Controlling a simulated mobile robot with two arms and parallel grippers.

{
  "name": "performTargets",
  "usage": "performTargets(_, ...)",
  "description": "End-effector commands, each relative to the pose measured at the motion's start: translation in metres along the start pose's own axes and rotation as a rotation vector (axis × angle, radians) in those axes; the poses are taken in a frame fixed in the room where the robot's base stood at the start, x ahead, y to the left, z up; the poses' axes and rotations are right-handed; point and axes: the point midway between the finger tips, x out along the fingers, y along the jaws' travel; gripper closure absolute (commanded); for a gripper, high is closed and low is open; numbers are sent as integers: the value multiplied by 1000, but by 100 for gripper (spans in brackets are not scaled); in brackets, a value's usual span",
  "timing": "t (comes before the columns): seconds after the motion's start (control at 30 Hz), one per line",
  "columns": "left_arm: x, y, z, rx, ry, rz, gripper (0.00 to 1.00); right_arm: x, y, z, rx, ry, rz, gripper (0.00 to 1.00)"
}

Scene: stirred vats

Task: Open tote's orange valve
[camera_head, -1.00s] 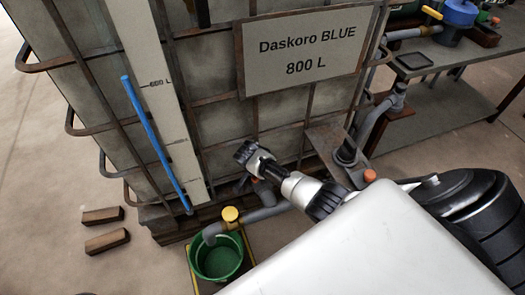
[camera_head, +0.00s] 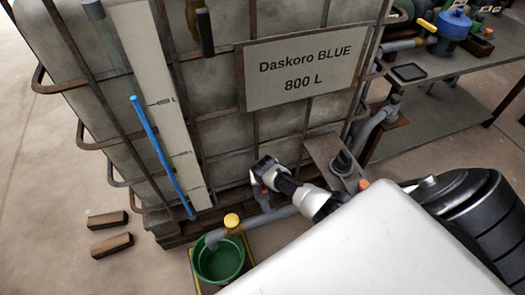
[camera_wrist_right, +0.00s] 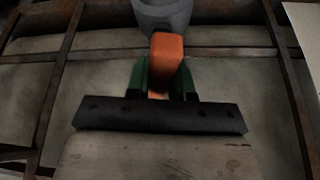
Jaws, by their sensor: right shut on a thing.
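The orange valve handle (camera_wrist_right: 167,58) shows in the right wrist view, below a grey round fitting (camera_wrist_right: 164,14). My right gripper (camera_wrist_right: 162,84) has its green fingers on both sides of the handle and is shut on it. In the head view my right gripper (camera_head: 268,172) is at the front lower part of the caged tote (camera_head: 220,140), and its fingertips are hidden. A small orange piece (camera_head: 364,185) shows at the edge of my white body; I cannot tell what it belongs to. My left gripper is not in view.
A yellow-topped valve (camera_head: 232,221) on a grey pipe (camera_head: 272,214) stands over a green bucket (camera_head: 219,262). Two brown blocks (camera_head: 109,244) lie on the floor at left. A bench (camera_head: 445,85) stands at the back right. The left floor is mostly clear.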

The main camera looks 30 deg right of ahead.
Motion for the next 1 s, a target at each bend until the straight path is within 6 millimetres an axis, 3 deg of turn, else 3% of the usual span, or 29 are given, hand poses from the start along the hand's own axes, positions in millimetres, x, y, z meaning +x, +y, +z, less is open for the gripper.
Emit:
performTargets(0.4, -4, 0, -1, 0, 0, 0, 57, 0, 0, 0, -162, -2, -66, 100)
performTargets(0.93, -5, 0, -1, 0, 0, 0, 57, 0, 0, 1, -184, -2, -73, 100)
performTargets(0.97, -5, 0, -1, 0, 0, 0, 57, 0, 0, 1, -184, -2, -73, 73)
performTargets(1.0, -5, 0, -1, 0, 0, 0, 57, 0, 0, 1, -183, -2, -73, 67)
